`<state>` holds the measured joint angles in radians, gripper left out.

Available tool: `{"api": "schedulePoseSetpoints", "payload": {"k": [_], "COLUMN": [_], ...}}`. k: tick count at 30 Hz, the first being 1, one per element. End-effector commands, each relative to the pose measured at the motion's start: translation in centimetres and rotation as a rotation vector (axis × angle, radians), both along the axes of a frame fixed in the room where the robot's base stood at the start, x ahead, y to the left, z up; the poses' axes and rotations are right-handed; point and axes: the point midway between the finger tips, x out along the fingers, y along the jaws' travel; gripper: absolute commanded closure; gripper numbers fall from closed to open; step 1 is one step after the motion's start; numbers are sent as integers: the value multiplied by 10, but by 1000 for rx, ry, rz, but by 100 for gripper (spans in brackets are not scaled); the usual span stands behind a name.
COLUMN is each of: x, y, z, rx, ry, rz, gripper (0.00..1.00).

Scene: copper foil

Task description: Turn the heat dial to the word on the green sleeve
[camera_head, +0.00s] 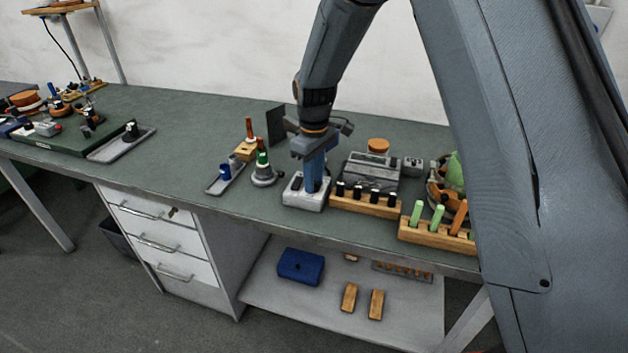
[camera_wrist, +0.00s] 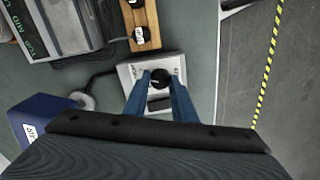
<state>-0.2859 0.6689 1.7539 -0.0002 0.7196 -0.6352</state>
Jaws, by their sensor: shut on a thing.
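The heat dial (camera_wrist: 160,79) is a round black knob on a pale grey box (camera_wrist: 138,70), beside a dark rectangular patch. The box (camera_head: 304,199) also shows on the bench in the head view. My gripper (camera_wrist: 160,82) has its blue fingers shut on the dial, one on each side. In the head view my gripper (camera_head: 314,186) points down over the box and hides the dial. A green sleeve (camera_head: 262,157) is on an upright tool in a dark conical stand (camera_head: 264,177), left of the box. Its word is too small to read. Markings near the dial are unreadable.
A wooden block (camera_head: 366,204) with several black-capped pieces stands close right of the box. A grey device (camera_head: 370,177) is behind it. A second wooden rack (camera_head: 430,234) holds green and orange handles.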

Motion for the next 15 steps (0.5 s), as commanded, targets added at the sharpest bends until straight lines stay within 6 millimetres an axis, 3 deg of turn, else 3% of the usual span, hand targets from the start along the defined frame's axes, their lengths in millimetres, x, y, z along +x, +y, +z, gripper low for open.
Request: {"api": "schedulePoseSetpoints", "payload": {"k": [15], "x": [1], "y": [1], "z": [1], "rx": [1], "ry": [-4], "rz": [489], "gripper": [98]}}
